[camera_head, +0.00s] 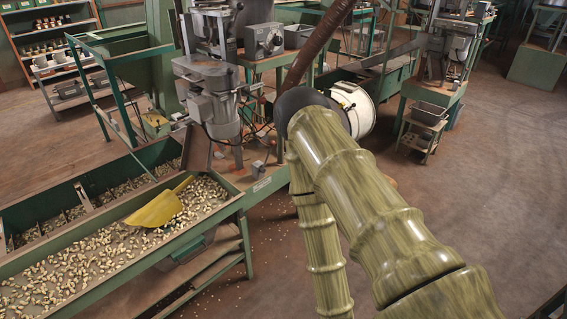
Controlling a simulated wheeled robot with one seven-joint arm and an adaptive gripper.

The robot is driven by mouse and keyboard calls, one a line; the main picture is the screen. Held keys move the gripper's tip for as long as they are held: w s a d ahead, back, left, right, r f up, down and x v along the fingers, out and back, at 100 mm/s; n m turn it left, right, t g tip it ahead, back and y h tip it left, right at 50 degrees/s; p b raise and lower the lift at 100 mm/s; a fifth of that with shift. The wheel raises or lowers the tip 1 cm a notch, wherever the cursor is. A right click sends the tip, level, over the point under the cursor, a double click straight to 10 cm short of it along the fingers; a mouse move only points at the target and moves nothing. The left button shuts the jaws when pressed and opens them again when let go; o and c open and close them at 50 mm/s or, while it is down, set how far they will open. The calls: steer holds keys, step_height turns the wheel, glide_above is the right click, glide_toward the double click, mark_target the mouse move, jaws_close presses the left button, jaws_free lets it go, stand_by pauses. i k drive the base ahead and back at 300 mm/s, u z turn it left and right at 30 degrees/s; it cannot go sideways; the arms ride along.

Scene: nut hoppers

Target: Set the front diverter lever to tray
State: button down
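I cannot pick out the front diverter lever for certain in this view. A grey metal machine (213,95) stands left of centre on a green bench, with a brown flap or chute plate (196,150) below it. A long green-sided tray (228,208) full of pale nuts runs from below the machine to the lower left. A small grey box (258,169) sits on the bench edge right of the tray. My gripper is not visible, so its state and any contact with the lever are hidden.
A yellow scoop (158,208) lies on the nuts. A white drum (354,109) stands right of the machine, and a dark brown pipe (320,42) slopes above it. A low stand with a grey bin (429,113) is farther right. Brown floor (500,190) at the right is open.

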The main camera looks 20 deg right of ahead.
mark_target(272, 143)
steer(key=u, duration=0.35)
steer(key=i, duration=1.3)
steer(key=z, duration=0.3)
